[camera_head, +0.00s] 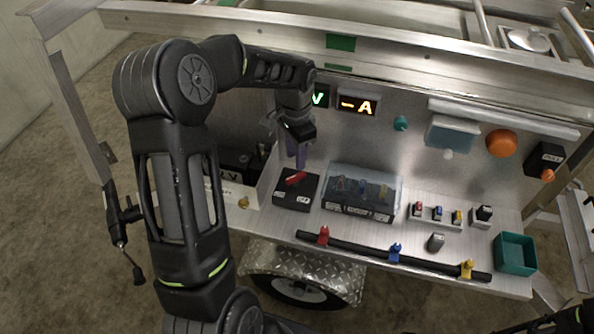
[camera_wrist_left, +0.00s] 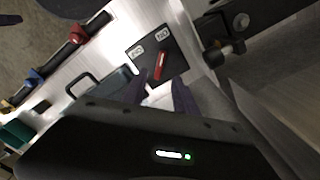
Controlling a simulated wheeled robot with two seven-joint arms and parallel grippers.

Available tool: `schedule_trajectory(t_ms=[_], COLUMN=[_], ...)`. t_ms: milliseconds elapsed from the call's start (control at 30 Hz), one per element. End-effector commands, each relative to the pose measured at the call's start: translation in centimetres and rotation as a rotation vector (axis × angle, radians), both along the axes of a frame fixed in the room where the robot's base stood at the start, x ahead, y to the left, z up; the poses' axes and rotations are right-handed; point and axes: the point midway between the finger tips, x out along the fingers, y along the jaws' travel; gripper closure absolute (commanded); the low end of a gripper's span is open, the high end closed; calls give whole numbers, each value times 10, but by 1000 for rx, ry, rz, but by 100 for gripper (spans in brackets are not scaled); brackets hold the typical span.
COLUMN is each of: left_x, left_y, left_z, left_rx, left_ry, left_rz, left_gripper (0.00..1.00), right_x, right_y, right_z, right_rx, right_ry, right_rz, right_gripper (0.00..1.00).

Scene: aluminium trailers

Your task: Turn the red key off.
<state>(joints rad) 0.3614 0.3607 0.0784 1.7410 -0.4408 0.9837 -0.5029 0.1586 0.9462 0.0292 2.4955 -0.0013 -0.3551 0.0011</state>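The red key (camera_head: 296,178) sits on top of a black switch box (camera_head: 291,198) on the metal shelf. In the left wrist view the red key (camera_wrist_left: 160,65) lies between the two labels of the black box (camera_wrist_left: 148,47), nearer one side. My left gripper (camera_head: 297,162) points down just above and behind the key. In the left wrist view my left gripper (camera_wrist_left: 163,88) has its two fingers apart with nothing between them, close to the key but seemingly not touching it. Part of my right arm shows at the bottom right edge; its fingers are not clear.
A clear-covered box (camera_head: 362,192) stands just right of the switch box. A black bar with red, blue and yellow clamps (camera_head: 395,252) lies along the front edge. A teal bin (camera_head: 515,254) is at the right. Displays (camera_head: 358,105) are on the back panel.

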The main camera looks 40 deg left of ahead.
Motion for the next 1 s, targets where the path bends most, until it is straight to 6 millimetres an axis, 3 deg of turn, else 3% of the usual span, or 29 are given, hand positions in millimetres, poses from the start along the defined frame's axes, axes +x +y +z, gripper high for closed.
schedule_trajectory(t_ms=[500,833,1000], left_x=[0,0,0], left_y=[0,0,0], left_z=[-68,-71,-71], left_rx=[-1,-1,-1], left_ry=[0,0,0], left_rz=[0,0,0], left_gripper=[65,66,80], right_x=[0,0,0], right_y=[0,0,0], right_z=[7,7,7], right_rx=[0,0,0], right_ry=[0,0,0], right_rz=[0,0,0], right_gripper=[64,64,64])
